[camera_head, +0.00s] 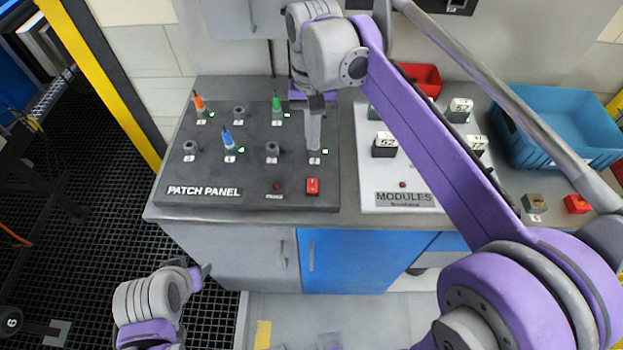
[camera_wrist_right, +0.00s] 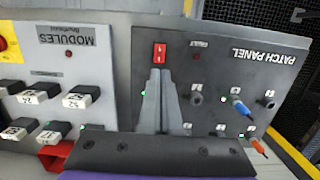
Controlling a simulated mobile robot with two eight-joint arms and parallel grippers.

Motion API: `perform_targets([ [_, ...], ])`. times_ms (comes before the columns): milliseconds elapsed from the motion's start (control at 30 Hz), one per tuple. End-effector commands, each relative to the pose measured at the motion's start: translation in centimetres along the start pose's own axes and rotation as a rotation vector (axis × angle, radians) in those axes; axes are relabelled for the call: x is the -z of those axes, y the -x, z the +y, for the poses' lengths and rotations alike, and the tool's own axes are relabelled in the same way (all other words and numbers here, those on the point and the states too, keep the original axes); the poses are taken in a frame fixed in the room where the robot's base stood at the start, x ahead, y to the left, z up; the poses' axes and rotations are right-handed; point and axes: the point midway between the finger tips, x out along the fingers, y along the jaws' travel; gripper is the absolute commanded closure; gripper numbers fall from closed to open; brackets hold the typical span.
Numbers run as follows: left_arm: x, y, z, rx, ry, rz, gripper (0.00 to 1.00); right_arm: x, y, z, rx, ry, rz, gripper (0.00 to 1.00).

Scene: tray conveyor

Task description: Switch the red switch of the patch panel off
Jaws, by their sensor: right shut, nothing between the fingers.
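The patch panel (camera_head: 235,165) is a dark board on the left of the counter. Its red switch (camera_head: 312,187) is at the front right of the board; it also shows in the right wrist view (camera_wrist_right: 159,53), just beyond the fingertips. I cannot tell its rocker position. My right gripper (camera_head: 314,148) points down over the right part of the panel, behind the switch. Its fingers are shut and empty, and in the wrist view the tips (camera_wrist_right: 160,72) appear short of the switch, with no clear contact. My left gripper (camera_head: 205,275) hangs low in front of the counter; its jaw opening is unclear.
Orange (camera_head: 198,103), green (camera_head: 276,104) and blue (camera_head: 227,138) plugs stand in the panel, with green lights beside them. A dim fault lamp (camera_head: 276,186) is left of the switch. The modules board (camera_head: 403,198) and a blue bin (camera_head: 548,155) lie to the right.

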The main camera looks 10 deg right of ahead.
Motion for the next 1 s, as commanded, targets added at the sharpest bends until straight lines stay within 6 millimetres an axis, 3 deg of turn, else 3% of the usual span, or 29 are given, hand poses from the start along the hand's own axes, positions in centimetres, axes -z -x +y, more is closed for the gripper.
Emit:
perform_targets([
  [167,-0.2,-0.1,0.0,0.0,0.0,-0.001,0.5,0.0,-2.0,0.0,0.0,0.0,0.0,1.0],
  [600,-0.6,-0.6,0.0,0.0,0.0,-0.006,0.5,0.0,-11.0,0.0,0.0,0.0,0.001,1.0],
  [800,-0.7,-0.6,0.0,0.0,0.0,-0.006,0.5,0.0,-13.2,0.0,0.0,0.0,0.001,1.0],
  [1000,-0.7,-0.6,0.0,0.0,0.0,-0.006,0.5,0.0,-13.9,0.0,0.0,0.0,0.001,1.0],
])
